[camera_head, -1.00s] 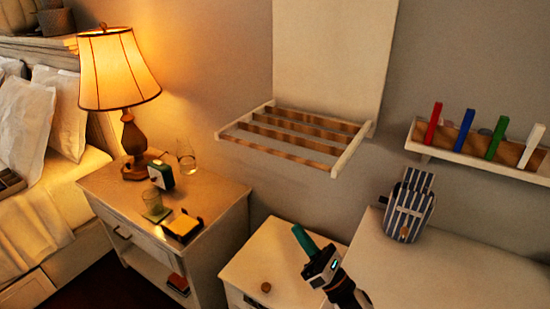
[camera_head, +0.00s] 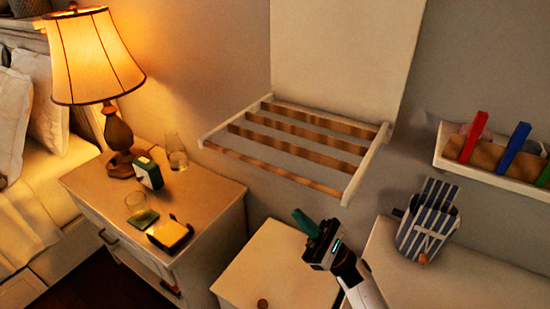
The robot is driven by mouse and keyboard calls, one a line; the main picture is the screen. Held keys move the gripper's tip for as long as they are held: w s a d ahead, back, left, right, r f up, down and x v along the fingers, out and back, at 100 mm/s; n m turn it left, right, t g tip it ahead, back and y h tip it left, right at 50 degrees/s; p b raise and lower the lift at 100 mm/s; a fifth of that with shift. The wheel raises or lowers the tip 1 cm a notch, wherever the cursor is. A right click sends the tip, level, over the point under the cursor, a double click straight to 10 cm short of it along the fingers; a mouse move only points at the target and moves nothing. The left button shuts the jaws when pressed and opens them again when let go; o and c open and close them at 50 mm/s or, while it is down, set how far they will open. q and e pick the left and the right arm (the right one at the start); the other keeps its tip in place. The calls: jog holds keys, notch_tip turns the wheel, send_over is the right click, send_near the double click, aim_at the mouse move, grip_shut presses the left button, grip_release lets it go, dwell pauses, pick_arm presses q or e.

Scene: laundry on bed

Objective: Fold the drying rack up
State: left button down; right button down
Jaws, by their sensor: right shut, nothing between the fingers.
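The drying rack is a wall-mounted frame with a white back panel (camera_head: 340,50) and a slatted wooden shelf (camera_head: 300,142). The slatted frame sticks out from the wall, folded down roughly level, with several wooden bars between white side rails. My right gripper (camera_head: 306,222) is below the rack's front right corner, above the white cabinet top. It is shut with nothing held, its teal fingers together and pointing up and left. It appears apart from the rack. My left gripper is not in view.
A lit lamp (camera_head: 96,60), glasses and small items stand on the nightstand (camera_head: 215,200) at left. A striped bag (camera_head: 428,225) stands on the surface at right. A wall shelf (camera_head: 495,175) holds coloured items. A white cabinet (camera_head: 268,265) is below the gripper.

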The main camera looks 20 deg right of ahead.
jog(key=s+d+r+p+x, duration=0.1)
jog(key=s+r+p+x, duration=0.1)
jog(key=p+x, duration=0.6)
jog(key=x, duration=0.5)
jog(key=shift+p, duration=0.3)
jog(key=shift+r, duration=0.1)
